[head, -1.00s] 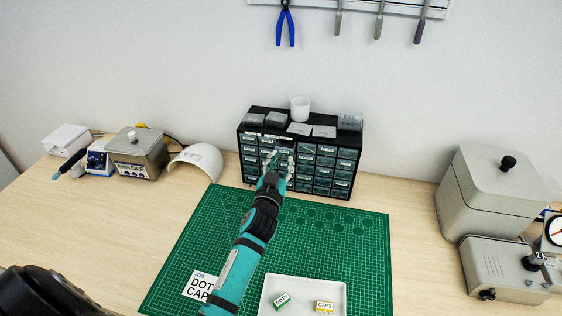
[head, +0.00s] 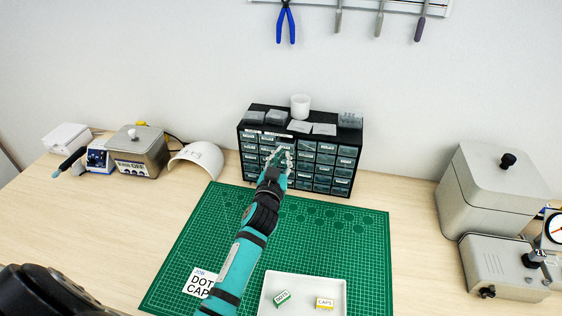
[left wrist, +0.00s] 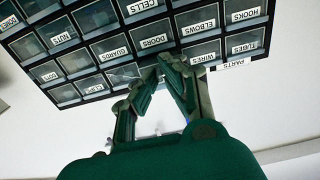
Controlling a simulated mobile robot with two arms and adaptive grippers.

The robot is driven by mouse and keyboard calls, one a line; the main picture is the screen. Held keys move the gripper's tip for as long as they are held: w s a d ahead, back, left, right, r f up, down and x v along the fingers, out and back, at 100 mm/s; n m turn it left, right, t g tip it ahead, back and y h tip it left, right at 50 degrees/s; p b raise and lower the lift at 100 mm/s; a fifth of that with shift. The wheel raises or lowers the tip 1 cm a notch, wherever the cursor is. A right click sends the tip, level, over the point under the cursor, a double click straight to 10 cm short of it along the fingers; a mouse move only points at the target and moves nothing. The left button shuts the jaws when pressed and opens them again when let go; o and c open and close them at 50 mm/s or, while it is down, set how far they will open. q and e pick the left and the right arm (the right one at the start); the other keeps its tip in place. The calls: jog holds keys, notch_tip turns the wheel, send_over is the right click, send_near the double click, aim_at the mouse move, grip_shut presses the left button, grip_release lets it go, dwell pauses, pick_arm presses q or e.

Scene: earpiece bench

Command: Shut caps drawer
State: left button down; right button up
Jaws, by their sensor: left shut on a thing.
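The black drawer cabinet (head: 322,167) stands at the back of the bench, with several rows of small labelled drawers. My left gripper (head: 278,153) is at its upper left part. In the left wrist view the fingertips (left wrist: 165,63) come together at a drawer front beside the drawers marked DOORS (left wrist: 155,42) and WIRES (left wrist: 202,58). The gripper is shut on a drawer there; the fingers hide its label, so I cannot read whether it is CAPS. How far that drawer stands out cannot be told. My right gripper is out of view.
A white cup (head: 300,107) and flat pieces stand on the cabinet. Grey machines (head: 495,195) stand at right.

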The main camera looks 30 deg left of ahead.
pick_arm(q)
jog(key=x, duration=0.3)
jog(key=shift+b, duration=0.3)
jog(key=shift+s, duration=0.15)
jog(key=c, duration=1.5)
grip_release()
jog(key=v, duration=1.2)
jog(key=shift+d, duration=0.1)
